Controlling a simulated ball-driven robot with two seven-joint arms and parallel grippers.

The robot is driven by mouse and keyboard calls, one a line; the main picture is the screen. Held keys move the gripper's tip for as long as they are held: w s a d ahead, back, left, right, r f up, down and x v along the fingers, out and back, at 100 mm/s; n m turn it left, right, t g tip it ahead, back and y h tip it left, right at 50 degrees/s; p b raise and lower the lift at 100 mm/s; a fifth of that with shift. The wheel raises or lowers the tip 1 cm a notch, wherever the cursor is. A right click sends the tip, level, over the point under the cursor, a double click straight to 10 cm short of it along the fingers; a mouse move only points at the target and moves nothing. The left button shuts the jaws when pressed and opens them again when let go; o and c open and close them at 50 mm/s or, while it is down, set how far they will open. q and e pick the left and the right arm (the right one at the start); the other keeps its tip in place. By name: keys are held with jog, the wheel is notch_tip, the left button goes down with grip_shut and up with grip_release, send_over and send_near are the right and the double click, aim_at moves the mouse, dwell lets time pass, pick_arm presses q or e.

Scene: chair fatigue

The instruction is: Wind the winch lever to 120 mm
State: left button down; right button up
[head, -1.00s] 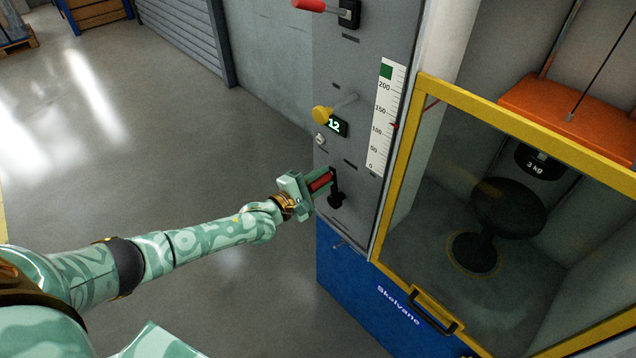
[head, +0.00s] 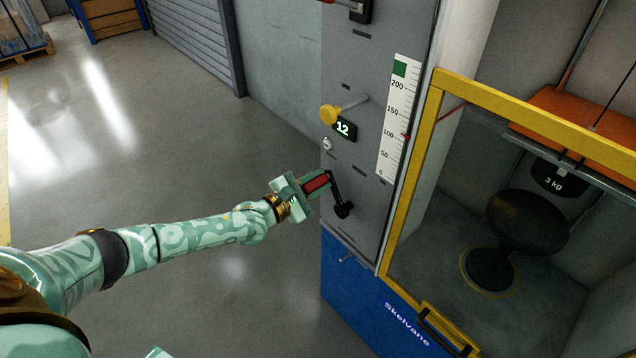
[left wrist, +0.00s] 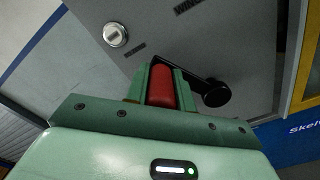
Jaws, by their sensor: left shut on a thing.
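The winch lever is a black crank (head: 339,196) with a red grip, on the grey panel (head: 362,160). My left gripper (head: 314,184) is shut on the red grip, which lies up and left of the crank's hub in the head view. In the left wrist view the red grip (left wrist: 162,86) sits between the two green fingers, and the black crank arm runs right to its round hub (left wrist: 217,95).
A yellow knob (head: 329,114) and a display reading 12 (head: 344,129) stand above the lever. A yellow-framed clear door (head: 408,178) is to the right, with a black stool (head: 527,222) and a 3 kg weight (head: 556,180) behind it. Open floor lies left.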

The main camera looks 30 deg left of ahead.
pick_arm(q)
jog(key=c, duration=1.3)
grip_release()
jog(key=shift+o, duration=0.6)
jog(key=shift+s, duration=0.1)
jog(key=shift+s+a, duration=0.15)
jog(key=shift+s, duration=0.15)
jog(key=p+v, duration=0.3)
jog(key=v, duration=1.2)
jog(key=shift+s+a, duration=0.15)
jog(key=shift+s, duration=0.1)
